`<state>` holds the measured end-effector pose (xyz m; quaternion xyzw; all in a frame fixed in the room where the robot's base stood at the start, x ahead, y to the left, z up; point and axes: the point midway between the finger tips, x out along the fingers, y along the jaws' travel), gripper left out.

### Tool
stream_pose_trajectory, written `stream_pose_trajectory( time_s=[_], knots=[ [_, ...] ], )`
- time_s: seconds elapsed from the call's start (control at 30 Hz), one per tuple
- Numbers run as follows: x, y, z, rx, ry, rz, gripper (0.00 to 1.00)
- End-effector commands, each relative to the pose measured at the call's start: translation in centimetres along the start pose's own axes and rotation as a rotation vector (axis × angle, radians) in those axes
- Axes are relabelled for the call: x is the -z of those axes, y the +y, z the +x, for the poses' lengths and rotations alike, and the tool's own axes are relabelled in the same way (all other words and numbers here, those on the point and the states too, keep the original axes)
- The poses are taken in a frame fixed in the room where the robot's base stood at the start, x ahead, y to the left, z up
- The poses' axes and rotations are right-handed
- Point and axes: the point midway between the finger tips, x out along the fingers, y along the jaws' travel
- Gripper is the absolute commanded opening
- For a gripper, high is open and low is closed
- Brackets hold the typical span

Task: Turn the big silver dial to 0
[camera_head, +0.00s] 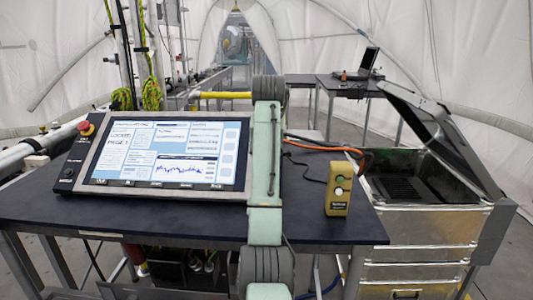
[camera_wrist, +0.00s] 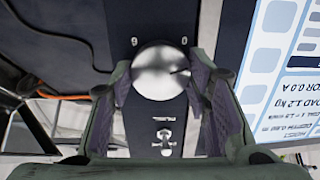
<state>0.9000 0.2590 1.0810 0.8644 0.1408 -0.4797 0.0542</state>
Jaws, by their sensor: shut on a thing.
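The big silver dial (camera_wrist: 158,75) is a round, shiny knob on a dark panel in the wrist view. A short dark mark on its right side points right and slightly up. A white 0 (camera_wrist: 184,41) is printed above right of the dial, and another digit stands above left. My gripper (camera_wrist: 163,72) has one finger on each side of the dial and is shut on it. In the head view my arm covers the area right of the screen, and the dial does not show there.
The console screen (camera_head: 165,152) lies on a dark table (camera_head: 200,222), with a red button (camera_head: 87,129) at its left. A yellow handheld box (camera_head: 338,190) stands on the right of the table. An open metal case (camera_head: 425,215) is beyond it.

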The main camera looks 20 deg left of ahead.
Motion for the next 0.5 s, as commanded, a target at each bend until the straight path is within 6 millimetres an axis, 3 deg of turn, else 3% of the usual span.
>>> stream_pose_trajectory(
  time_s=[0.5],
  knots=[
    [0.06, -0.05, -0.04, -0.019, -0.017, -0.388, 0.16]
  ],
)
